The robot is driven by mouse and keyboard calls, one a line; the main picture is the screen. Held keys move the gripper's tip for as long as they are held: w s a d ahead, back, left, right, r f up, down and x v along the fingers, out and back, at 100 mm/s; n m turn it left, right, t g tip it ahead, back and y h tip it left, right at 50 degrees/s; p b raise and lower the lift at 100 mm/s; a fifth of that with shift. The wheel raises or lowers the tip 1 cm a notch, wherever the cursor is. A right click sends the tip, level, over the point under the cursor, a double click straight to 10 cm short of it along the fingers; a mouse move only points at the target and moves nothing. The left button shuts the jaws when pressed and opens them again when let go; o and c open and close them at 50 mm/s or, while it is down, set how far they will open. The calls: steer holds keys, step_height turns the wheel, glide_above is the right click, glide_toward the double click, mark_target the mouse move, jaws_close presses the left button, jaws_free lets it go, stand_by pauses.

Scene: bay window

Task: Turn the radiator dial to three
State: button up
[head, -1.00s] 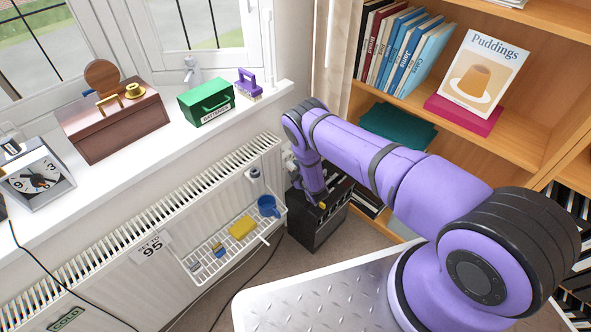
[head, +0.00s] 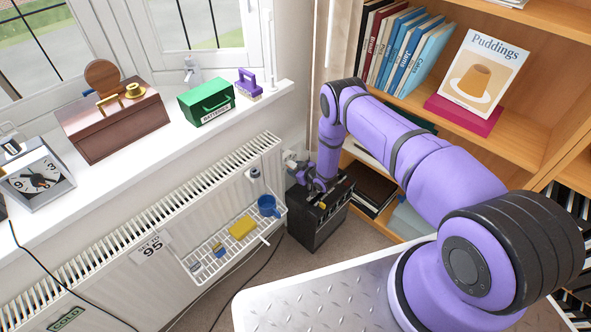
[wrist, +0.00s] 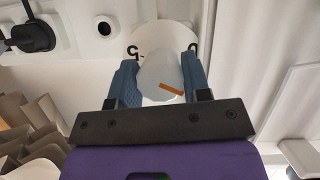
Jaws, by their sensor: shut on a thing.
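The radiator dial (wrist: 158,72) is a white knob with an orange mark, in the middle of the wrist view. A white plate (wrist: 143,38) with dark characters lies behind it, mostly hidden, so I cannot read the setting. My gripper (wrist: 160,80) is shut on the dial, one blue finger on each side. In the head view the white dial (head: 289,157) shows at the radiator's right end, partly hidden, with my gripper (head: 301,177) against it. The white radiator (head: 150,235) runs below the window sill and carries a tag reading "SET TO 95".
A black box (head: 326,223) stands on the floor just below my gripper. A wire rack (head: 208,262) with a blue mug (head: 268,206) and a yellow sponge (head: 242,227) hangs on the radiator. A bookshelf (head: 520,130) stands at the right. A black plug (wrist: 34,36) shows in the wrist view.

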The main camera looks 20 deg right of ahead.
steer(key=m+g+y, duration=0.1)
steer(key=m, duration=0.2)
steer(key=shift+y, duration=0.4)
steer(key=m+y, duration=0.1)
steer(key=m, duration=0.1)
steer(key=shift+m+g+y, duration=0.3)
steer(key=shift+y, duration=0.1)
steer(key=m+y, duration=0.1)
steer(key=m, duration=0.2)
steer(key=shift+f+y, duration=0.1)
steer(key=shift+y, duration=0.3)
steer(key=shift+m+y, duration=0.8)
steer(key=shift+m, duration=0.9)
steer(key=o, duration=0.9)
